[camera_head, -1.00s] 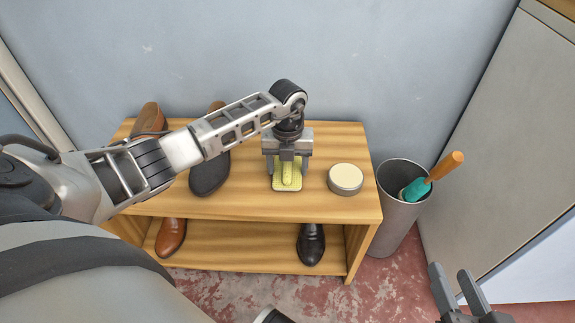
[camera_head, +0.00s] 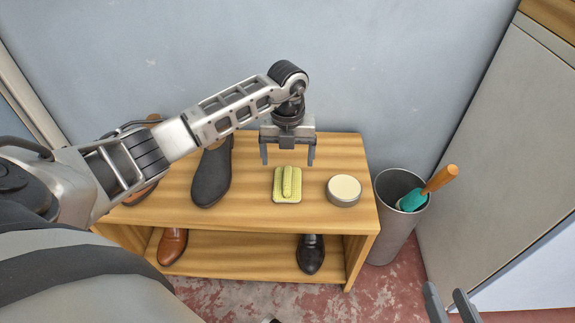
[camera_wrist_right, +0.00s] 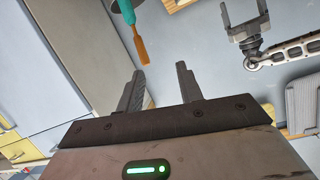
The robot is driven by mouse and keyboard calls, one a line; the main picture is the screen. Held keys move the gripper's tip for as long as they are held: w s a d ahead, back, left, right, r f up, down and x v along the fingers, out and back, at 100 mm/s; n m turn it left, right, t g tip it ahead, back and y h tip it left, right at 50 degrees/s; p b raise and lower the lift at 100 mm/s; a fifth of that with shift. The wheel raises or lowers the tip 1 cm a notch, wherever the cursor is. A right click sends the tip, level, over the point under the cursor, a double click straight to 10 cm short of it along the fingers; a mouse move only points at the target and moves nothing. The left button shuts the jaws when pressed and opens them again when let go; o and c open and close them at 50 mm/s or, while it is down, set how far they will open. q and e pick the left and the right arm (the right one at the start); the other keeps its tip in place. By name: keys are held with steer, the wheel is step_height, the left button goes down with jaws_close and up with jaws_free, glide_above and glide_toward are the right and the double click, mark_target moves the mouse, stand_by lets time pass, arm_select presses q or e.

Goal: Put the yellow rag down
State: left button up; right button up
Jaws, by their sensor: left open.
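The yellow rag (camera_head: 288,184) lies on the wooden shelf top, left of the round tin. It looks like a flat piece with a raised ridge along its middle. My left gripper (camera_head: 288,163) is open and empty, just above and behind the rag, apart from it. It also shows at the top right of the right wrist view (camera_wrist_right: 243,14). My right gripper (camera_head: 450,296) is at the bottom right of the head view, away from the shelf. In the right wrist view its fingers (camera_wrist_right: 160,85) stand apart with nothing between them.
The wooden shelf (camera_head: 240,220) holds a round tin (camera_head: 344,190), a dark shoe (camera_head: 212,175) and a brown shoe on top. A brown shoe (camera_head: 172,246) and a black shoe (camera_head: 311,253) stand below. A grey bin (camera_head: 395,225) with an orange-handled tool (camera_head: 438,180) stands at the right.

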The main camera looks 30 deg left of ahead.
mark_target(287, 176)
arm_select(q)
step_height(287, 176, up, 5)
steer(key=shift+f+p, duration=0.2)
steer(key=shift+p, duration=0.2)
arm_select(e)
steer(key=shift+w+d+f+g+h, duration=0.1)
steer(key=shift+d+f+g+h, duration=0.1)
steer(key=shift+f, duration=0.2)
steer(key=shift+w+d+f+g+h, duration=0.1)
steer(key=shift+f+g+h, duration=0.1)
steer(key=shift+f, duration=0.2)
